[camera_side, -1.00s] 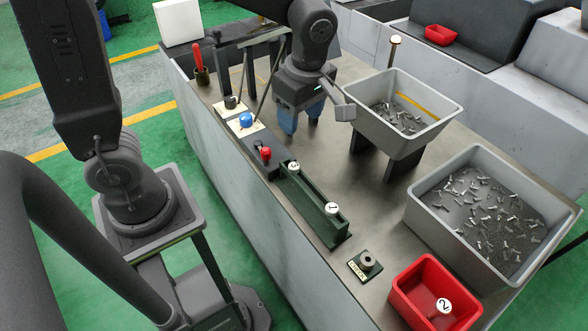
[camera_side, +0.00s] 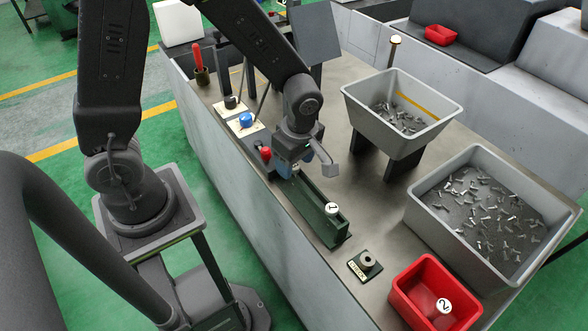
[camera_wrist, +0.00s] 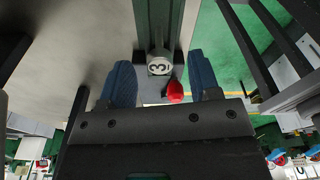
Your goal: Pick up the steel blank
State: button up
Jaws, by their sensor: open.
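My gripper (camera_side: 294,172) is open above the far end of the green channel (camera_side: 322,208). I cannot pick out a steel blank for certain. A small grey ring-shaped piece (camera_side: 369,260) sits on a labelled dark green plate near the channel's near end, well away from my gripper. The inside of the channel below my gripper is largely hidden in the side view.
A red knob (camera_side: 265,153) stands close by the gripper. A blue knob (camera_side: 246,119) is farther back. A grey raised bin (camera_side: 455,108), a larger grey tray of metal pieces (camera_side: 412,218) and a red bin (camera_side: 400,299) stand to the right. Bench between is clear.

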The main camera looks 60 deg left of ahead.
jog(key=shift+f, duration=0.15)
jog(key=c, duration=0.9)
notch_tip(320, 180, up, 4)
jog(key=shift+w, duration=0.1)
jog(key=s+a+r, duration=0.4)
jog(key=a+r, duration=0.3)
jog(key=a, duration=0.3)
jog(key=m, duration=0.6)
send_over(295, 166)
jog(key=w+a, duration=0.2)
jog(key=d+f+m, duration=0.1)
jog(key=d+m, duration=0.3)
jog(key=d, duration=0.4)
jog(key=s+d+f+m+t, duration=0.1)
jog(key=d+m, duration=0.3)
jog(key=d, duration=0.5)
jog(key=d+m+h, duration=0.1)
jog(key=d+m, duration=0.3)
jog(key=d, duration=0.5)
jog(key=shift+s+f+t, duration=0.3)
jog(key=shift+s+f, duration=0.1)
